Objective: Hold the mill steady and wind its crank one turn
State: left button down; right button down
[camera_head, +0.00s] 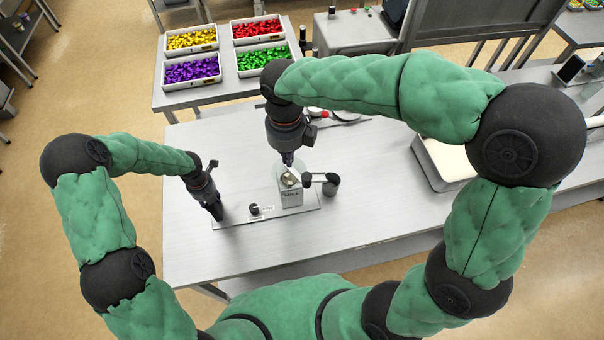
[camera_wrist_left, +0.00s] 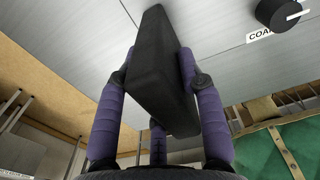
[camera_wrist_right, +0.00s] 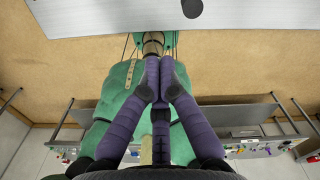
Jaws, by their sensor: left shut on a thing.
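The grey mill (camera_head: 291,196) stands upright on a flat base plate (camera_head: 290,219) on the table. Its crank (camera_head: 319,178) extends to the right and ends in a black knob (camera_head: 332,187). My left gripper (camera_head: 214,208) is shut on a black block-shaped handle (camera_wrist_left: 152,60) at the plate's left end, with fingers on both sides. My right gripper (camera_head: 289,160) is above the mill's top, left of the crank and apart from its knob. Its fingertips (camera_wrist_right: 161,78) are together in the right wrist view, with nothing visible between them. The gripper partly hides the mill's top.
A black dial (camera_head: 254,209) with labels sits on the plate between handle and mill. Trays of yellow (camera_head: 191,40), red, purple and green pieces stand on a back table. The table's left part is clear.

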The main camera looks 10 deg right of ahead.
notch_tip(320, 180, down, 15)
jog(key=n, duration=3.2)
jog(key=shift+w+a+r, duration=0.15)
jog(key=shift+a+r, duration=0.05)
jog(key=shift+a, duration=0.2)
jog(key=shift+d, duration=0.1)
dwell(0.7)
